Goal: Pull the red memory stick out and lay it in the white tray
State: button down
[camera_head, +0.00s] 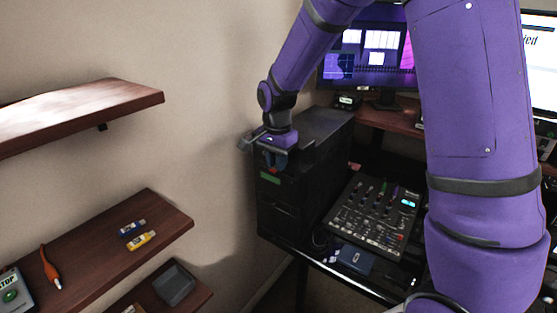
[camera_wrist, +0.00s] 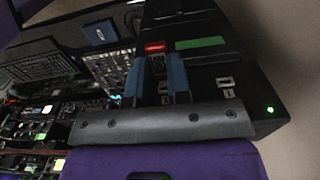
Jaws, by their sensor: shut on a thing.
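The red memory stick (camera_wrist: 155,47) shows in the wrist view at the tips of my gripper's two blue fingers, by the front of the black computer tower (camera_wrist: 205,25). My gripper (camera_wrist: 160,62) is shut on it. I cannot tell how far the stick sits in a port. In the head view my gripper (camera_head: 272,160) is at the upper front of the tower (camera_head: 281,213), and only a speck of red shows there. I see no clearly white tray; a dark grey open tray (camera_head: 175,284) stands on the lowest shelf at the bottom.
A blue stick (camera_head: 131,228) and a yellow stick (camera_head: 141,240) lie on the middle shelf (camera_head: 180,222), with an orange-handled tool (camera_head: 49,266) to their left. An upper shelf (camera_head: 85,115) juts out above. A mixer (camera_head: 373,215) stands right of the tower.

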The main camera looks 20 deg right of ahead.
jog(key=shift+s+a, duration=0.4)
jog(key=shift+a, duration=0.2)
jog(key=shift+s+a, duration=0.4)
jog(key=shift+a, duration=0.2)
dwell(0.3)
